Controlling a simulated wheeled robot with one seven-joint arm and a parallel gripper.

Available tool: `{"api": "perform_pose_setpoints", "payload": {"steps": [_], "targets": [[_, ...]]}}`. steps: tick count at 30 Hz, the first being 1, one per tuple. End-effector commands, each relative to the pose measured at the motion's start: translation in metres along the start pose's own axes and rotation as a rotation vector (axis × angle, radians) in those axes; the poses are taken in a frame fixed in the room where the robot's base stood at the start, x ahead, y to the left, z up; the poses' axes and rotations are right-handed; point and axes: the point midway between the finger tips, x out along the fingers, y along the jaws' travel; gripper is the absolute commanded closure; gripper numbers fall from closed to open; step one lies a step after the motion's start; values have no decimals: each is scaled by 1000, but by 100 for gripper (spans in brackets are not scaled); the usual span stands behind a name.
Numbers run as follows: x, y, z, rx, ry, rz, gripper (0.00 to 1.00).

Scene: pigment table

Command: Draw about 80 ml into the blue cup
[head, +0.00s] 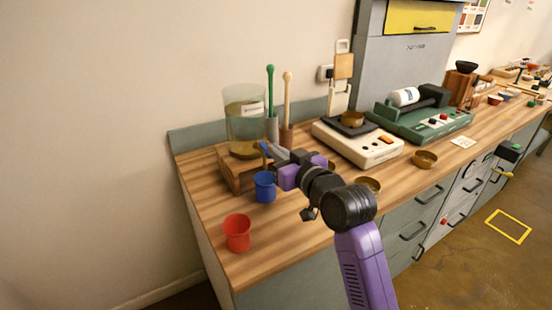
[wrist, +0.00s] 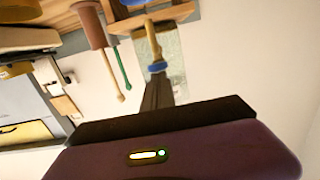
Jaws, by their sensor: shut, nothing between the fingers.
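The blue cup (head: 264,187) stands upright on the bench, in front of the wooden stand (head: 228,171). Its inside cannot be made out. In the wrist view a brass-coloured tap (wrist: 152,38) with a blue lever (wrist: 157,67) shows in front of the tank. My gripper (head: 266,147) is shut and empty, with its fingertips at the blue lever, above the cup. The fingers (wrist: 157,88) also show in the wrist view; whether they touch the lever is unclear.
A red cup (head: 237,233) stands near the front left of the bench. Holders with a green (head: 271,90) and a tan pestle stand right of the tank. A cream scale (head: 357,143) and a green machine (head: 420,120) are further right. Small brass bowls (head: 425,160) sit near the front edge.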

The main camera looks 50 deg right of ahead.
Motion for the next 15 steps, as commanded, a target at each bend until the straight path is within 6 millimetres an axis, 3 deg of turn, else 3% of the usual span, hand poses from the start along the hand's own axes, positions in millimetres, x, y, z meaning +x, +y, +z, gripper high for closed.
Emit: {"api": "perform_pose_setpoints", "payload": {"steps": [1, 15], "targets": [[1, 0, 10, 0, 17, -1, 100], [0, 0, 23, 0, 183, -2, 100]]}}
